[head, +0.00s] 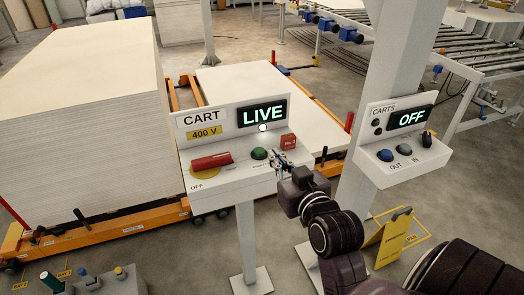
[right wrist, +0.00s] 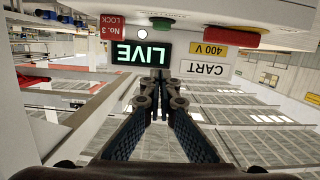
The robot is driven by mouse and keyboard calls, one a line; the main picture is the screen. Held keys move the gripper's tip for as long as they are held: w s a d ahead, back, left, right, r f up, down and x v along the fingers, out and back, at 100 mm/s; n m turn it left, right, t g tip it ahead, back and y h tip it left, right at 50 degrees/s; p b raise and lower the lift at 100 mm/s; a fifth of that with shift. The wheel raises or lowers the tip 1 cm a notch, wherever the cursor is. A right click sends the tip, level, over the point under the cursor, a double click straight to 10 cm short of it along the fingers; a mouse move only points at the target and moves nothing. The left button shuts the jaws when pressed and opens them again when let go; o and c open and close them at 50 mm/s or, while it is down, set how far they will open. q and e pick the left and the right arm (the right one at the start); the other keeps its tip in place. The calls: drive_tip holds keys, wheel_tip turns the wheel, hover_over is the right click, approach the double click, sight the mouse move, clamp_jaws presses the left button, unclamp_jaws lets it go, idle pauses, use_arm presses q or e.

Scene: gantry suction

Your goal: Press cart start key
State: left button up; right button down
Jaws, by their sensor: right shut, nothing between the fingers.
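The cart control box (head: 205,178) stands on a post, with a CART sign, a 400 V label and a display (head: 262,114) reading LIVE; a small white lamp (head: 263,128) is lit below it. The green key (head: 259,153) sits on its sloping top, between a red handle (head: 211,161) and a red No. 3 LOCK tag (head: 288,142). My right gripper (head: 274,157) is shut and empty, just right of the green key; contact cannot be told. In the right wrist view, upside down, the green key (right wrist: 162,23) lies beyond the shut fingertips (right wrist: 160,78). My left gripper is out of view.
A second box (head: 402,165) on a pillar at right reads CARTS and OFF, with blue and dark knobs. Behind, a large board stack (head: 80,110) rests on an orange cart (head: 110,238). Another low stack lies behind the cart box. A yellow stand (head: 393,238) is at lower right.

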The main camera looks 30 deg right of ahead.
drive_tip(key=p, duration=0.3)
hover_over(262, 161)
drive_tip(key=shift+f, duration=0.75)
wheel_tip(262, 161, down, 3)
drive_tip(key=shift+r, duration=0.1)
drive_tip(key=shift+d+f, duration=0.1)
drive_tip(key=shift+f, duration=0.55)
